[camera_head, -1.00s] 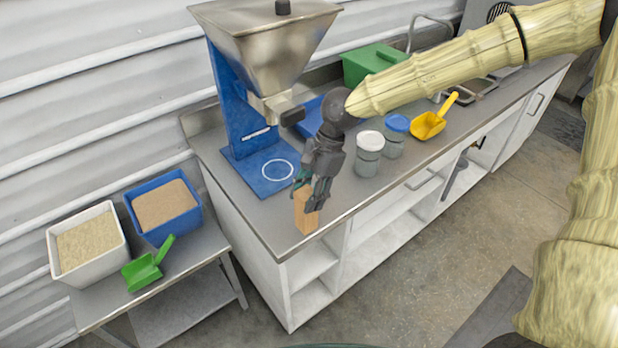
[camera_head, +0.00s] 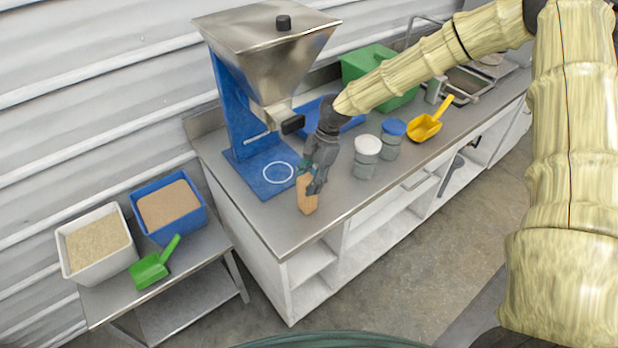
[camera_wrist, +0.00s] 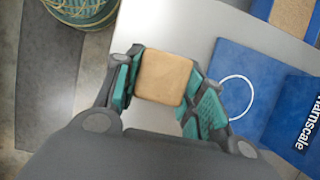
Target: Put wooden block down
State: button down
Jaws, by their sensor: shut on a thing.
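The wooden block (camera_head: 306,195) is light brown and stands upright at the left end of the steel counter, just right of the blue base plate with a white ring. My gripper (camera_head: 312,174) comes down on it from above. In the wrist view the block's square top (camera_wrist: 163,77) sits between my two teal-padded fingers (camera_wrist: 158,90), which are shut on its sides. The block's lower end looks at or very near the counter top; whether it touches I cannot tell.
The blue hopper base (camera_head: 268,168) stands close left of the block. Two lidded jars (camera_head: 367,158) (camera_head: 391,140) and a yellow scoop (camera_head: 429,124) are to the right. The counter's front edge is near. A low side table (camera_head: 215,243) holds two bins (camera_head: 98,245) (camera_head: 167,205) and a green scoop (camera_head: 152,266).

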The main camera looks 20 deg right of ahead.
jog(key=shift+s+f, duration=0.1)
jog(key=shift+f, duration=0.15)
jog(key=c, duration=0.9)
grip_release()
